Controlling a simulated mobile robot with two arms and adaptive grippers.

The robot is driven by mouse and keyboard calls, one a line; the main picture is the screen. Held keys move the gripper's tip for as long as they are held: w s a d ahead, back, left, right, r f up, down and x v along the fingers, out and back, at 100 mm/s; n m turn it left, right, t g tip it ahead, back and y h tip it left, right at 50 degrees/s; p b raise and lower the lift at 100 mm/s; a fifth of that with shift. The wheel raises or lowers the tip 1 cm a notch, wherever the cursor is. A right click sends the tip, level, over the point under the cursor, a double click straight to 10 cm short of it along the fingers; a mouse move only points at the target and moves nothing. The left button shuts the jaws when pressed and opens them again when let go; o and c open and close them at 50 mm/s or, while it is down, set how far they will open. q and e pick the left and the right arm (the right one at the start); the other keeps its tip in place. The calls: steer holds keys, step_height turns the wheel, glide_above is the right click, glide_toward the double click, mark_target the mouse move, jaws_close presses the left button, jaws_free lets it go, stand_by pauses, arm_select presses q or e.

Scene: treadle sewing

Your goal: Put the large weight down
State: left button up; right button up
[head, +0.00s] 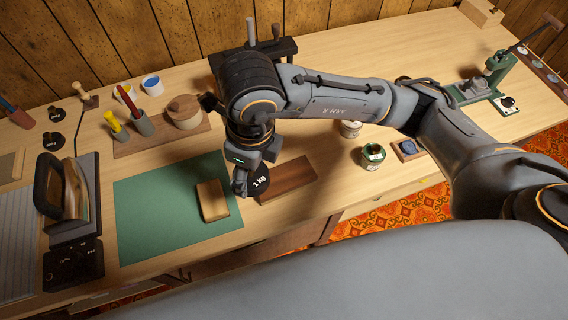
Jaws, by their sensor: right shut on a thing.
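The large weight (262,183), black with a white "1 KG" mark, shows in the head view near the middle of the table. My right gripper (241,188) points down at its left side and is shut on it; the fingers hide part of the weight. The weight shows over the left end of a dark brown wooden board (293,177). I cannot tell whether it touches the board or hangs just above it. My left gripper is not in view.
A green mat (150,225) with a wooden block (212,200) lies left of the gripper. An iron (62,190) stands farther left. Two small dark weights (56,113) (53,141) sit at the back left. Bare tabletop shows front of the board.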

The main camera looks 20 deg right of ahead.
steer(key=w+d+f, duration=0.1)
steer(key=d+f, duration=0.1)
steer(key=w+d+f+p, duration=0.1)
steer(key=d+f, duration=0.1)
steer(key=w+d+f, duration=0.2)
steer(key=d, duration=0.1)
steer(key=shift+d+f+p, duration=0.1)
steer(key=shift+f+p, duration=0.1)
steer(key=shift+p, duration=0.1)
steer(key=shift+w+d+f+p, duration=0.15)
steer(key=shift+f+p, duration=0.1)
steer(key=shift+f, duration=0.4)
steer(key=shift+d+f+p, duration=0.1)
steer(key=shift+f+p, duration=0.15)
steer(key=shift+f, duration=0.35)
steer(key=shift+w+d+f+p, duration=0.15)
steer(key=shift+f+p, duration=0.1)
steer(key=shift+f, duration=0.6)
steer(key=shift+f, duration=0.15)
steer(key=o, duration=1.8)
steer(key=shift+s, duration=0.15)
